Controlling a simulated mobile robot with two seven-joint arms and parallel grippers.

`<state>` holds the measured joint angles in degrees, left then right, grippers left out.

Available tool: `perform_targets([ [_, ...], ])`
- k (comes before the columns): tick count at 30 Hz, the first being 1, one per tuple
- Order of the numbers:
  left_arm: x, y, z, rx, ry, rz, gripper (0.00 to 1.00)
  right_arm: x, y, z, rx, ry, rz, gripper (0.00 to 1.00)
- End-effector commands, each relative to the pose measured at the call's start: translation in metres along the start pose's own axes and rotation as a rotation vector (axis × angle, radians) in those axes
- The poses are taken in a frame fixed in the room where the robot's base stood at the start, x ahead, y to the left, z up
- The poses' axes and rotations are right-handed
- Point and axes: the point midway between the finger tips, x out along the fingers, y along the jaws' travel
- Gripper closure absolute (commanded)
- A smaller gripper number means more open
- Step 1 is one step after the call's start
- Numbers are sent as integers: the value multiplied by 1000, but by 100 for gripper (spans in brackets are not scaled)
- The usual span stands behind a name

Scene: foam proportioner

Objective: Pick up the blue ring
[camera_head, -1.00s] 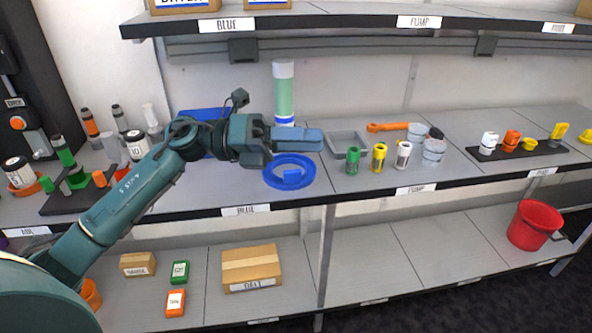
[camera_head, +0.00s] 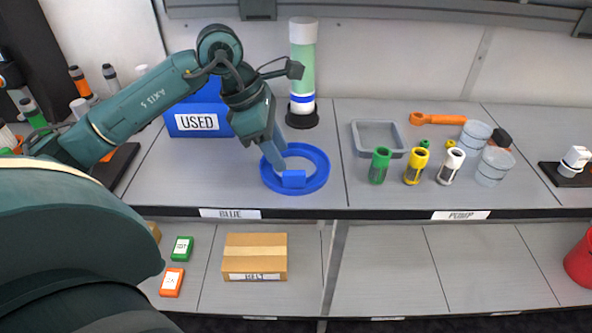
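The blue ring (camera_head: 322,172) lies flat on the grey upper shelf (camera_head: 228,178), above the BLUE label. A small blue block (camera_head: 293,179) shows at its front edge; I cannot tell whether it is part of the ring. My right gripper is not in view.
A blue USED bin (camera_head: 197,122) stands left of my gripper. A green-filled cylinder (camera_head: 303,75) stands close behind the ring. A grey tray (camera_head: 378,138) and green (camera_head: 380,165), yellow (camera_head: 416,166) and white (camera_head: 451,166) cartridges stand to the right. The shelf left of the ring is clear.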

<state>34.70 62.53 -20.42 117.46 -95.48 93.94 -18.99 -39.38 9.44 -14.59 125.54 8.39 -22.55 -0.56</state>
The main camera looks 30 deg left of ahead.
Motion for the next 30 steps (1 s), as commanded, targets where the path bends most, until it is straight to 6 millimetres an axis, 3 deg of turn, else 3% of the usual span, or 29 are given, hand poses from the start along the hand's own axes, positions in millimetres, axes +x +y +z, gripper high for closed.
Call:
perform_targets([
  [8,24,0,2,0,-3,-3,60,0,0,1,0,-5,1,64],
  [18,67,0,5,0,-4,-2,60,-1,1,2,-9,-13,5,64],
  [26,70,0,4,0,-3,-1,60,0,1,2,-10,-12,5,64],
  [30,69,0,4,0,-3,-1,71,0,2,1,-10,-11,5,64],
])
